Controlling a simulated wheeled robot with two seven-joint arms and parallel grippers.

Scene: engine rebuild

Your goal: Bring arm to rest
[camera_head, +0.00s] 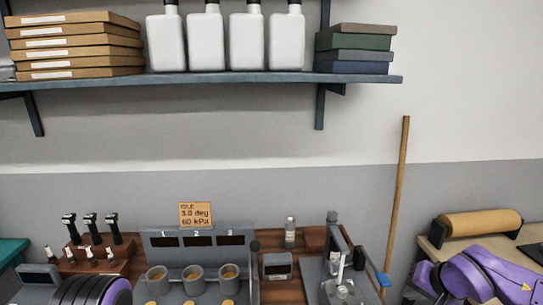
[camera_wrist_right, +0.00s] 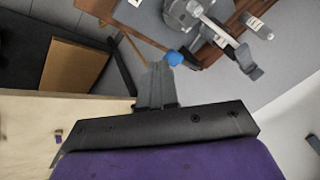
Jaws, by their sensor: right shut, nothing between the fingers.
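My right arm (camera_head: 468,277), purple and dark grey, shows at the lower right of the head view. Its gripper (camera_wrist_right: 156,80) shows in the wrist view with its grey fingers together and nothing held between them. The fingers appear above the floor beside a light wooden bench edge, with a blue-tipped part (camera_wrist_right: 175,58) just past them in the picture. A purple and black part of my left arm (camera_head: 95,291) shows at the lower left of the head view. The left gripper is out of the picture.
A wooden workbench (camera_head: 285,290) holds three grey cups, a gauge panel (camera_head: 200,241) and a grey stand (camera_head: 338,262). A wooden pole (camera_head: 398,200) leans on the wall. A brown roll (camera_head: 480,224) lies on the right bench. A shelf (camera_head: 220,80) holds white bottles and boxes.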

